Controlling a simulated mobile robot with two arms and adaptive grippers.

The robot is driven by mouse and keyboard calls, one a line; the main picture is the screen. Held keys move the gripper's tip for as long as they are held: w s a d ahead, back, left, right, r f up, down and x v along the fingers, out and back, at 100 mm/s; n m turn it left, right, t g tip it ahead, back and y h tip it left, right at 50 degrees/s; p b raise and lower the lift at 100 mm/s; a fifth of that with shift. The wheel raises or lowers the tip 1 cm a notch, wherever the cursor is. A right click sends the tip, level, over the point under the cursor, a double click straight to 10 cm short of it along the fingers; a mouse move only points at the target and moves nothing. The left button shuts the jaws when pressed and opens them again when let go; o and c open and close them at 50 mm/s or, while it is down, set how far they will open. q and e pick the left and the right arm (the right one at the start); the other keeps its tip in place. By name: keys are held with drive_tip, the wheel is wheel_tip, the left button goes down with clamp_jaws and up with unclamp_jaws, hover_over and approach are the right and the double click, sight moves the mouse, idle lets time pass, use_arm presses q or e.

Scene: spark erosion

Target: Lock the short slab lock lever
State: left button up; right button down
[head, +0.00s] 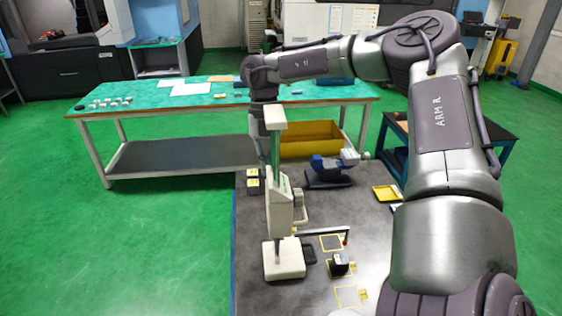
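A pale upright stand (282,213) with a block-like base and a green strip stands on the dark worktable (300,292). A thin light bar with a red tip (322,233) lies low to its right; I cannot tell whether this is the short slab lock lever. No labelled lock lever can be made out. My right arm arches over from the right and its wrist points down behind the top of the stand. My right gripper (263,150) is mostly hidden there, its fingers unclear. My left gripper is out of view.
A small black block (339,264) sits near yellow-outlined squares. A blue and grey vise-like device (328,168) and a yellow tray (386,193) are further back. Behind are a yellow bin (310,133) and a long green-topped bench (150,98). Green floor is clear at left.

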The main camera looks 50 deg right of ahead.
drive_tip(key=shift+s+d+f, duration=0.1)
drive_tip(key=shift+s+d, duration=0.95)
drive_tip(key=shift+d, duration=0.15)
drive_tip(key=shift+d+f, duration=0.1)
drive_tip(key=shift+s+d+f+b, duration=0.45)
drive_tip(key=shift+s+d+b, duration=0.05)
drive_tip(key=shift+s+d, duration=0.15)
drive_tip(key=shift+d+f, duration=0.1)
drive_tip(key=r, duration=0.1)
drive_tip(key=r+p, duration=0.1)
drive_tip(key=r, duration=0.1)
drive_tip(key=r+p, duration=0.1)
drive_tip(key=r, duration=0.1)
drive_tip(key=shift+s+d, duration=0.4)
idle(0.9)
